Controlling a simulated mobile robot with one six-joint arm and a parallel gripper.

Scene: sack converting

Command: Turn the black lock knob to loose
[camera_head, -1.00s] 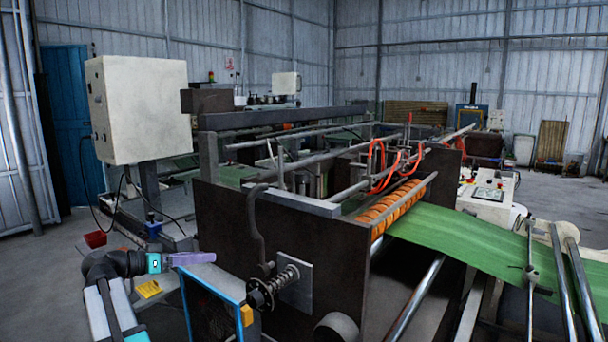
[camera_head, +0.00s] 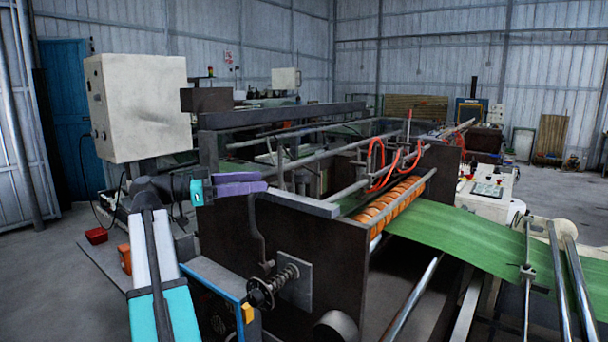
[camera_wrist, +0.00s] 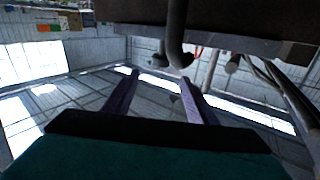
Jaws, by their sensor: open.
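The black lock knob (camera_head: 260,293) is a round black part at the outer end of a spring-loaded screw, low on the dark side plate of the machine. The screw passes through a grey square plate (camera_head: 296,284). My gripper (camera_head: 264,181) has purple fingers and points right, well above the knob, near the top edge of the side plate. The fingers are open with nothing visible between them, and they also show in the wrist view (camera_wrist: 160,75). The knob is not recognizable in the wrist view, and its lock state cannot be told.
A grey bent lever (camera_head: 257,230) runs down the side plate just below my fingers. A curved grey bar (camera_wrist: 177,40) lies ahead in the wrist view. A blue-framed box (camera_head: 215,285) stands left of the knob. Green sheet (camera_head: 450,235) extends right.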

